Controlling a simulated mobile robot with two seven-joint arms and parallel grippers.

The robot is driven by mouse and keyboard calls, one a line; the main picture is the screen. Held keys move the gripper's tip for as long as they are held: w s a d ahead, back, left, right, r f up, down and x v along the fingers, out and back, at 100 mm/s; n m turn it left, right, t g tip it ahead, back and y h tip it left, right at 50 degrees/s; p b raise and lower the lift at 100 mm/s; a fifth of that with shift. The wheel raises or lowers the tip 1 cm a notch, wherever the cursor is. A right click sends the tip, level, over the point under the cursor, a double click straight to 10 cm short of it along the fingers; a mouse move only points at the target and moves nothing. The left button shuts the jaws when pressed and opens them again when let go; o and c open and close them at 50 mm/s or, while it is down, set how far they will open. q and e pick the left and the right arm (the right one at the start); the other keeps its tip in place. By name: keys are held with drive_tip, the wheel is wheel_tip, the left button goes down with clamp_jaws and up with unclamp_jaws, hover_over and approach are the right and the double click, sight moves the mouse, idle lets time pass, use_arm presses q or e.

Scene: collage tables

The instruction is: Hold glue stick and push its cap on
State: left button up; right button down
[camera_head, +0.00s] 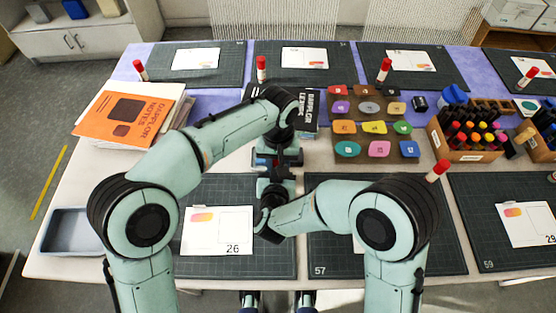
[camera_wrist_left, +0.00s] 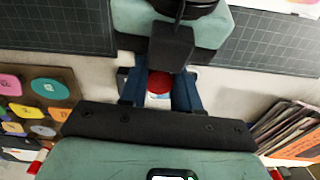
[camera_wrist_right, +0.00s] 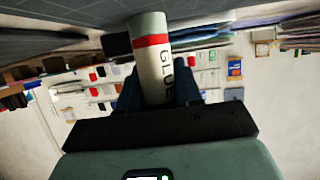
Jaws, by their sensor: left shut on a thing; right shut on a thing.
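My left gripper (camera_wrist_left: 159,92) is shut on the red cap (camera_wrist_left: 159,82), which shows end-on between the blue fingers; something pale shows just beside it. My right gripper (camera_wrist_right: 158,92) is shut on the glue stick (camera_wrist_right: 154,58), a white tube with GLUE lettering, a red band and a pale grey-white end pointing away from the hand. In the head view both hands are close together over the table's front middle, hiding the stick and cap there. The gap between cap and stick is not clear.
Other red-capped glue sticks (camera_head: 261,70) stand at the back mats. Orange notebooks (camera_head: 122,118) and an empty grey tray (camera_head: 75,237) are on the left. A stamp board (camera_head: 388,103) and a pen box (camera_head: 466,153) are on the right. Cutting mats cover much of the table.

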use_arm(q)
drive_tip(key=shift+f, duration=0.3)
drive_tip(key=shift+a+f, duration=0.15)
drive_tip(key=shift+f, duration=0.3)
drive_tip(key=shift+r, duration=0.2)
drive_tip(key=shift+s+r, duration=0.15)
drive_tip(key=shift+r, duration=0.1)
idle(1.1)
